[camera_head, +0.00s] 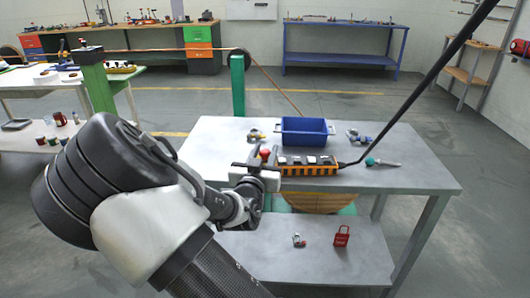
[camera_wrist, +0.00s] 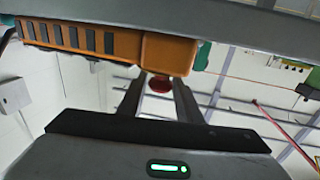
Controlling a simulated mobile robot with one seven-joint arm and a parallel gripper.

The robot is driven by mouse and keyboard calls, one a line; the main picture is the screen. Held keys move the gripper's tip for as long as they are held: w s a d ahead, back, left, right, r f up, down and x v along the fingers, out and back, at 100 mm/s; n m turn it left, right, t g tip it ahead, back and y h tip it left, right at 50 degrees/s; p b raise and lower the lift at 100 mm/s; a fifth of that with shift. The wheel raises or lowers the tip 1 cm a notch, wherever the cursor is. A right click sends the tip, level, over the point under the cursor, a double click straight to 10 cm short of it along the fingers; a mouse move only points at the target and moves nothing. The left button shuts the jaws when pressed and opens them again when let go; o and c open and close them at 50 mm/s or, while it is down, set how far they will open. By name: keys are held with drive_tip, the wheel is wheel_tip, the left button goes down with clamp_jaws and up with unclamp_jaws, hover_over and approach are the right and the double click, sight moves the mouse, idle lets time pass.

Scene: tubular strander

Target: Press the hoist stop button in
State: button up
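The orange hoist pendant (camera_head: 308,170) lies on the grey table, with pale switch pieces along its top and a black cable at its right end. The red stop button (camera_head: 265,154) shows at its left end. In the wrist view the orange pendant (camera_wrist: 168,54) spans the upper left, and the red button (camera_wrist: 160,84) shows between the two fingers. My gripper (camera_head: 256,165) is at the pendant's left end. In the wrist view my gripper (camera_wrist: 160,86) has its fingers apart, with gaps beside the button. I cannot tell whether it touches the button or how far the button is in.
A blue bin (camera_head: 304,138) stands just behind the pendant. Small fittings (camera_head: 357,136) and a green-handled tool (camera_head: 382,162) lie to the right. The black cable (camera_head: 430,78) rises to the upper right. The table's right front (camera_head: 400,182) is clear.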

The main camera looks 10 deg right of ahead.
clamp_jaws()
drive_tip(key=shift+s+f+b, duration=0.1)
drive_tip(key=shift+f+b, duration=0.35)
drive_tip(key=shift+f, duration=0.1)
drive_tip(key=shift+o, duration=2.3)
unclamp_jaws()
drive_tip(key=p+v, duration=0.2)
drive_tip(key=v, duration=1.5)
drive_tip(key=shift+p, duration=0.4)
drive_tip(key=shift+s+a, duration=0.1)
drive_tip(key=shift+a, duration=0.05)
